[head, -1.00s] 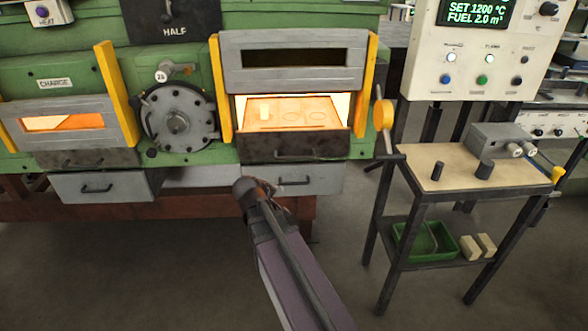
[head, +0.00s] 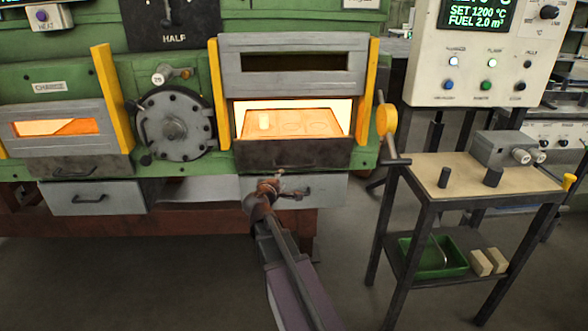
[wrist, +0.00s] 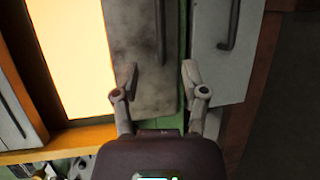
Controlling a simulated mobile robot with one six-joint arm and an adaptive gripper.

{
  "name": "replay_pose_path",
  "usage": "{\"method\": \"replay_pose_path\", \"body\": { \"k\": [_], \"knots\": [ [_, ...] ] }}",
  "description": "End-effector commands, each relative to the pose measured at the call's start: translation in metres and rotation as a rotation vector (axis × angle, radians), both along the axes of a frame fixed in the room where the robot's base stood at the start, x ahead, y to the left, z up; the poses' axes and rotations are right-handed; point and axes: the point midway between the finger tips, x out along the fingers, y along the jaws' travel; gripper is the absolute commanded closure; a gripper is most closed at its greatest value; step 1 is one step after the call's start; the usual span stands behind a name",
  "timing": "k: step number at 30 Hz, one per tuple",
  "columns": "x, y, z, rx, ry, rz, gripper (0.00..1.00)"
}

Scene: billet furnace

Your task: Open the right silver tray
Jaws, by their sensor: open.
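The right silver tray (head: 325,188) is a light grey drawer front with a dark handle, low on the furnace below the dark drawer (head: 255,155). Its front looks flush and shut, and my arm hides part of its left side. My gripper (head: 268,187) is in front of its left part, left of the handle. In the wrist view, my gripper (wrist: 160,75) is open with nothing between its fingers. The dark drawer (wrist: 145,90) lies between and ahead of the fingers.
The glowing furnace opening (head: 345,118) is above the dark drawer, between yellow posts (head: 219,95). Another silver tray (head: 70,197) is at left. A workbench (head: 440,208) with dark cylinders stands at right. The floor in front is clear.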

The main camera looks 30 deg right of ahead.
Motion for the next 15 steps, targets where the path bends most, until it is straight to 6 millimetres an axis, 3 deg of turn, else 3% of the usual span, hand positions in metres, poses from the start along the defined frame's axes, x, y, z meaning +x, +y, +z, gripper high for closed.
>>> {"method": "replay_pose_path", "body": {
  "k": [8,15],
  "knots": [
    [0.006,-0.007,-0.002,0.002,-0.001,-0.002,0.43],
    [0.024,-0.025,-0.008,0.001,0.0,-0.002,0.43]
  ]
}}
